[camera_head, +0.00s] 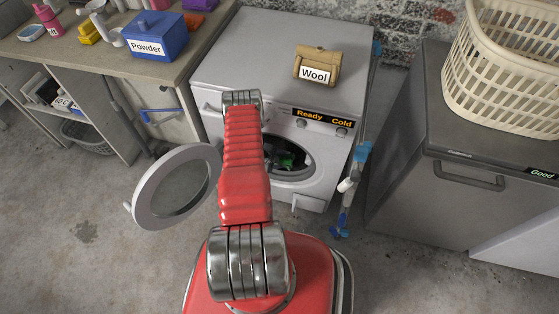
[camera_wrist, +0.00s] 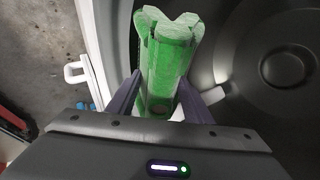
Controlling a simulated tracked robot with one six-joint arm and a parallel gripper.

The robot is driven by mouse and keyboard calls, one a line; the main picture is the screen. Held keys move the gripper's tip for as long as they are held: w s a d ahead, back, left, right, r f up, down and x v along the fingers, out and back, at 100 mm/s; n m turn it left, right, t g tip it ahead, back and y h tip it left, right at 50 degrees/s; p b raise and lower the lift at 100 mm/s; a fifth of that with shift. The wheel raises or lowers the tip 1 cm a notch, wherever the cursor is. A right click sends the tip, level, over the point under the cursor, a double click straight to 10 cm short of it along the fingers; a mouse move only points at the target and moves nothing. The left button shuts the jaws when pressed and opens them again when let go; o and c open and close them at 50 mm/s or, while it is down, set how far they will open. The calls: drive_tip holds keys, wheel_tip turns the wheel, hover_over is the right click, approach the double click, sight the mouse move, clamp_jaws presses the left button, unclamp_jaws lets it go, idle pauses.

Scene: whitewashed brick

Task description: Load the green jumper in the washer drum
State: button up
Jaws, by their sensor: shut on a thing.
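The green jumper (camera_wrist: 168,50) is a folded green bundle, upright between the two dark fingers of my gripper (camera_wrist: 158,98) in the wrist view. My gripper is shut on it. The dark inside of the washer drum (camera_wrist: 240,50) fills the right side of that view. In the head view the white washer (camera_head: 225,60) stands with its round door (camera_head: 148,205) swung open to the left. A bit of the green jumper (camera_head: 289,160) shows inside the dark drum opening. My red arm covers the opening's left part and hides much of my gripper.
A tan box labelled "Wool" (camera_head: 316,66) sits on the washer, whose display reads "Ready" and "Cold". A blue "Powder" box (camera_head: 156,36) is on the left counter. A cream basket (camera_head: 500,75) stands on the grey machine (camera_head: 425,170) at right. Blue-and-white pipework (camera_head: 350,180) runs beside the washer.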

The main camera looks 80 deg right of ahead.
drive_tip(key=o, duration=1.7)
drive_tip(key=v, duration=1.3)
drive_tip(key=shift+w+a+r, duration=0.15)
drive_tip(key=shift+r, duration=0.2)
idle(0.6)
